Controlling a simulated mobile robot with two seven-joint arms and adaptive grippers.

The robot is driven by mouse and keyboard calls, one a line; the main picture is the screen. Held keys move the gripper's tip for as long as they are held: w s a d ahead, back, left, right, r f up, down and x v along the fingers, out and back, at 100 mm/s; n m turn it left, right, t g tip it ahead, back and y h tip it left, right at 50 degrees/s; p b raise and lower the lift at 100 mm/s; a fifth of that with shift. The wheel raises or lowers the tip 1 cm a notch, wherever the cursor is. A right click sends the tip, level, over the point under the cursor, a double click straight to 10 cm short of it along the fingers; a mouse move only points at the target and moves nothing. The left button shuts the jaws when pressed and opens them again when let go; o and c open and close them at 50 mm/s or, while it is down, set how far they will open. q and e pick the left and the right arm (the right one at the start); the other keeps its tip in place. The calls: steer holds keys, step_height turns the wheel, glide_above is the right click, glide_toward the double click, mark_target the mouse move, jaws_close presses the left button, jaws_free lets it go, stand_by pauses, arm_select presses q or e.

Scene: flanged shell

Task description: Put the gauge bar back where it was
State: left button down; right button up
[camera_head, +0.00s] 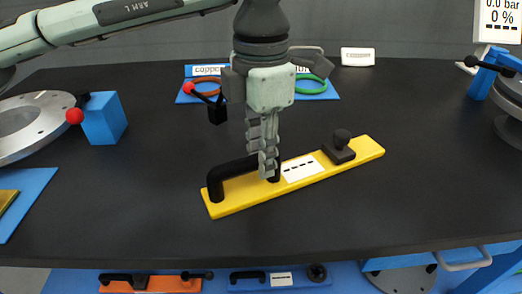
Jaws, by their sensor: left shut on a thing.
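The gauge bar, a long yellow bar (235,203), lies slanted over the middle of the dark table, its right end farther back. It has a black handle (216,180) at its left part, a white label in the middle and a black knob (341,137) toward the right. My left gripper (268,172) points down and is shut on the black handle. Its fingers hide part of the handle. I cannot tell whether the bar touches the table. My right gripper is not in view.
A blue tray (318,96) with orange and green rings stands behind my gripper. A red-tipped lever on a black block (217,112) is nearby. A blue block (104,119) and grey flange (30,125) are left. Blue shelving (215,286) lies below the front edge.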

arm_select(q)
steer(key=c, duration=1.8)
jaws_free()
steer(key=o, duration=0.4)
steer(key=shift+o, duration=0.2)
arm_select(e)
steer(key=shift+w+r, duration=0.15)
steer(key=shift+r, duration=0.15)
arm_select(q)
step_height(320, 180, up, 12)
steer(key=shift+b, duration=0.35)
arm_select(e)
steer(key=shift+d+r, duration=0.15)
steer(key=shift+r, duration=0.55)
arm_select(q)
steer(key=shift+s, duration=0.1)
